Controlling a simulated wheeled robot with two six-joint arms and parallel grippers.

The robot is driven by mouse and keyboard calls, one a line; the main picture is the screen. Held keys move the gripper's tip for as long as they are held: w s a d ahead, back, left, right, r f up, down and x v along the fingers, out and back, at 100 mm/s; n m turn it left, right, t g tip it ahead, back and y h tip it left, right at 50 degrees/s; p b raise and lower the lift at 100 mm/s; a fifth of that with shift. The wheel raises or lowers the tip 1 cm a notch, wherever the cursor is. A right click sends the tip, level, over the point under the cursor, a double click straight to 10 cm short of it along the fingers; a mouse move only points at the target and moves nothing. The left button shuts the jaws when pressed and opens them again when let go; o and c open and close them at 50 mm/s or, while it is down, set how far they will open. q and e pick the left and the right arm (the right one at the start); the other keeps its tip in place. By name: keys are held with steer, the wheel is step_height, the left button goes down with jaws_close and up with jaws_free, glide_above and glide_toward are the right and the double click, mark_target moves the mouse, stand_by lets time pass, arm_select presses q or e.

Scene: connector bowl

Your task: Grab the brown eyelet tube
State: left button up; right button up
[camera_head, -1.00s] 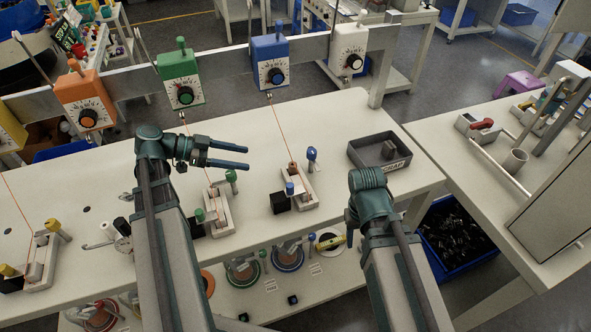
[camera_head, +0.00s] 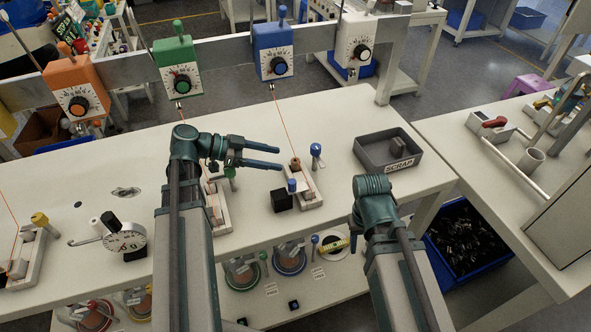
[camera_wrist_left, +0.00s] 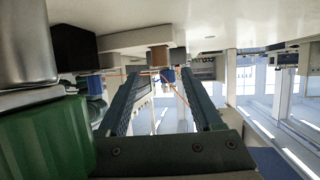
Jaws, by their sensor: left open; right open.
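A small brown tube (camera_head: 295,163) stands upright in the white fixture (camera_head: 308,188) with blue-topped posts, at the lower end of an orange wire. My left gripper (camera_head: 280,157) is open and empty; its fingertips point right, just left of the tube. In the left wrist view the brown tube (camera_wrist_left: 159,57) shows beyond and between the two open fingers (camera_wrist_left: 172,78), apart from them. My right gripper (camera_head: 354,218) hangs at the right, mostly hidden behind its own wrist, far from the tube.
A black block (camera_head: 281,200) sits beside the fixture, and a green-topped post (camera_head: 230,174) stands under my left gripper. A grey scrap tray (camera_head: 388,167) lies to the right. The blue dial box (camera_head: 273,57) hangs behind. The table between tray and dial boxes is clear.

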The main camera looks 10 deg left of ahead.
mark_target(295, 167)
arm_select(q)
steer(key=shift+b+x, duration=1.05)
steer(key=shift+x, duration=1.75)
jaws_close()
